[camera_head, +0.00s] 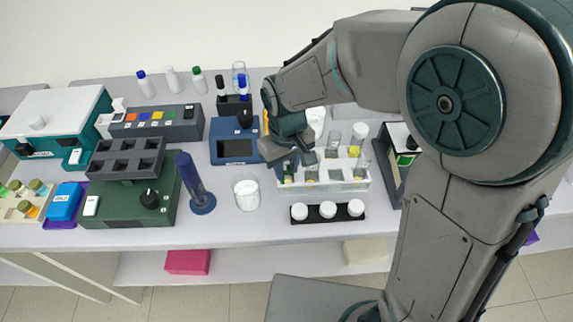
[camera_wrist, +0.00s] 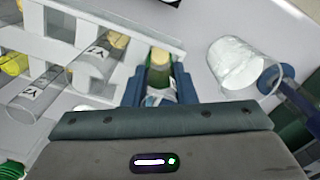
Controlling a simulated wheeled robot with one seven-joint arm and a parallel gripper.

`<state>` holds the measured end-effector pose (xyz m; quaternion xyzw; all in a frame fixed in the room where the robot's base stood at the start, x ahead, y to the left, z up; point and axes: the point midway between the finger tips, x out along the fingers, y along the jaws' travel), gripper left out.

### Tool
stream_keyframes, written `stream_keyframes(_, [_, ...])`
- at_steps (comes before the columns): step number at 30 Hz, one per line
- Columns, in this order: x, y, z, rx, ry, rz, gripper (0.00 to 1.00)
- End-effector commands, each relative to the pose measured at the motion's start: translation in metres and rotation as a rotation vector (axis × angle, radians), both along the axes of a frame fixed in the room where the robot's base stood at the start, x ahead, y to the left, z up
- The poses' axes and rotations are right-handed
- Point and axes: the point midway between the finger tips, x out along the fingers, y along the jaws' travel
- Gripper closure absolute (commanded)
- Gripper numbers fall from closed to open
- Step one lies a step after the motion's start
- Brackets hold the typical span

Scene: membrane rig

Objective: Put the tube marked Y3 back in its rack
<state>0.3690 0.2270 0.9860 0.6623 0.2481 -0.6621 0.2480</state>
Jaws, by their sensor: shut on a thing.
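My gripper (camera_head: 292,152) is low over the left end of a clear-white tube rack (camera_head: 345,186). In the wrist view my gripper (camera_wrist: 158,82) is shut on a tube (camera_wrist: 160,62) with a yellowish top and green below. Its label is mostly hidden between the fingers, so I cannot read it. The rack (camera_wrist: 120,32) also shows in the wrist view, with two labelled tubes standing in it, one (camera_wrist: 97,53) nearer the held tube and another (camera_wrist: 35,92) farther left. Their labels begin with Y; the digits are unclear. I cannot tell whether the held tube is in a rack hole.
A beaker of white material (camera_head: 246,194) stands left of the rack. A black strip with white-capped jars (camera_head: 328,211) lies in front. A blue device (camera_head: 235,148) is behind left, and a dark blue stand (camera_head: 198,190) farther left. A dark-framed holder (camera_head: 396,165) is close right.

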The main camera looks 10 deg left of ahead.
Motion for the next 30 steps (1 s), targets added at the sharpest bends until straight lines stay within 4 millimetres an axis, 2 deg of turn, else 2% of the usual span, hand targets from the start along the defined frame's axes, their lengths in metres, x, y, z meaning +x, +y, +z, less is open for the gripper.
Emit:
stream_keyframes(11, [0.0,0.0,-0.007,0.0,0.0,-0.001,1.0])
stream_keyframes(12, [0.0,0.0,-0.007,0.0,0.0,-0.001,0.73])
stream_keyframes(15, [0.0,0.0,-0.006,0.0,0.0,0.0,0.5])
stream_keyframes(25, [0.0,0.0,-0.002,0.001,-0.001,0.0,0.5])
stream_keyframes(30, [0.001,0.0,0.021,0.003,-0.005,-0.001,0.5])
